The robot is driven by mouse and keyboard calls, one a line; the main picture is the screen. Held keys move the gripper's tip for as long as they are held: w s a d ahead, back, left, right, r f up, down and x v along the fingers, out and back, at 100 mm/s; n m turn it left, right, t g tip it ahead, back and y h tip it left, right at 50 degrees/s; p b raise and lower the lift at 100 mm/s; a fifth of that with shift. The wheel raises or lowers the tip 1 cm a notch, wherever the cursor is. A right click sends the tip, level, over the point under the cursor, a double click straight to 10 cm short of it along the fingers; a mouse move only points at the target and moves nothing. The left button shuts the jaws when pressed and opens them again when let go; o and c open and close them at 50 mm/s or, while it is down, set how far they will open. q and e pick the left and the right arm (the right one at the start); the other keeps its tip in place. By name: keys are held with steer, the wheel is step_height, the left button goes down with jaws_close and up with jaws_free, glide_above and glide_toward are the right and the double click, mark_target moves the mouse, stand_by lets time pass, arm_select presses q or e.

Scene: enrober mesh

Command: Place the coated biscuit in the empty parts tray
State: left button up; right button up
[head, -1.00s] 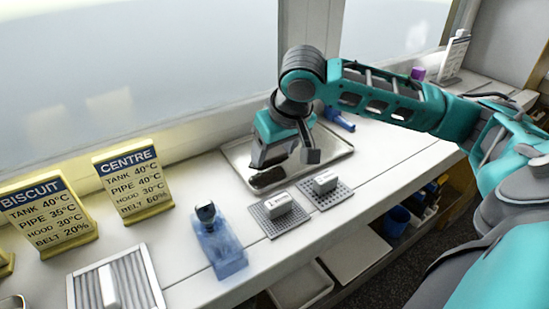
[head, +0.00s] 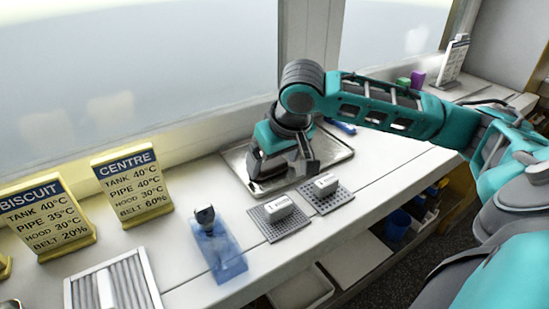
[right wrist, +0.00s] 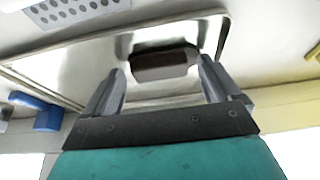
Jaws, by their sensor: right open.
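The coated biscuit (right wrist: 165,62), a dark brown bar, lies on the shiny metal tray in the right wrist view. It shows between and beyond the two fingertips, with a gap visible at each side. The tray (head: 335,152) lies on the counter by the window in the head view, its rim also showing in the right wrist view (right wrist: 226,35). My right gripper (head: 275,176) is low over the tray's left part, open; its spread fingers show in the right wrist view (right wrist: 162,72). In the head view the gripper hides the biscuit. My left gripper is out of view.
A blue translucent piece with a dark top (head: 222,252), a slatted tray (head: 135,280) and yellow signs (head: 132,185) stand left.

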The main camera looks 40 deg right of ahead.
arm_select(q)
steer(key=p, duration=0.1)
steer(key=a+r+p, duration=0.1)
steer(key=p, duration=0.1)
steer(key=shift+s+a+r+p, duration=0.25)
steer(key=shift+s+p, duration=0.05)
arm_select(e)
steer(key=v, duration=1.2)
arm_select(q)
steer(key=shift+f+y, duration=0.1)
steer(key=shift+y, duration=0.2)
